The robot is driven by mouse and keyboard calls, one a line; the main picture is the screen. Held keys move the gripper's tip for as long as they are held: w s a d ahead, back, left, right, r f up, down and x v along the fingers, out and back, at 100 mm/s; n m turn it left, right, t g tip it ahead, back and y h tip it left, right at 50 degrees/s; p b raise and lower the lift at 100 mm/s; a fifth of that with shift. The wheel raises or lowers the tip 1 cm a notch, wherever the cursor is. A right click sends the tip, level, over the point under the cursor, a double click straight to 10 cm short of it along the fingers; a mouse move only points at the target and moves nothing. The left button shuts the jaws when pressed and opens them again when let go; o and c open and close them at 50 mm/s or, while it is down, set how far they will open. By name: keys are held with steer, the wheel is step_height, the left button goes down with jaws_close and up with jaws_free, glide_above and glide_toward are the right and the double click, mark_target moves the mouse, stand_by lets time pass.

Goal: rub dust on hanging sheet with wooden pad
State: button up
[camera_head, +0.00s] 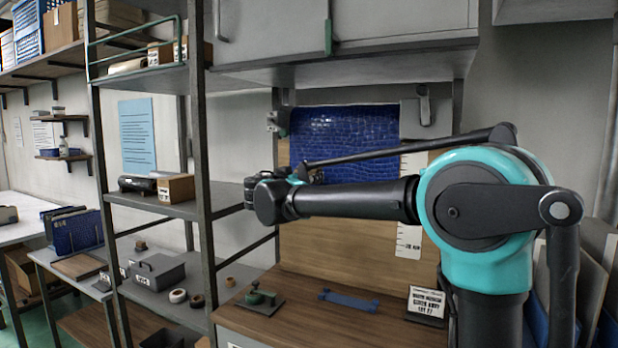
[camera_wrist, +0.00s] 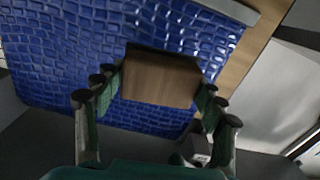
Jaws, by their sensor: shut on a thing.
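The hanging sheet (camera_head: 360,130) is glossy dark blue with a tile-like pattern, in front of a wooden back board. It fills much of the wrist view (camera_wrist: 50,60), where bright glints lie on it. The wooden pad (camera_wrist: 160,80) is a brown block in front of the sheet. My gripper (camera_wrist: 158,84), with green and dark fingers, is shut on the pad from both sides. I cannot tell whether the pad touches the sheet. No dust can be made out. In the head view my own arm covers the sheet's lower part, and the pad cannot be made out.
A wooden bench (camera_head: 300,300) below the sheet bears a green tool (camera_head: 262,298), a blue bracket (camera_head: 348,300) and a label card (camera_head: 426,303). A metal rack (camera_head: 203,150) stands at left. A grey cabinet (camera_head: 345,50) overhangs the sheet.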

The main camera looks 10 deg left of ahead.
steer(key=shift+s, duration=0.15)
steer(key=v, duration=0.3)
stand_by(0.5)
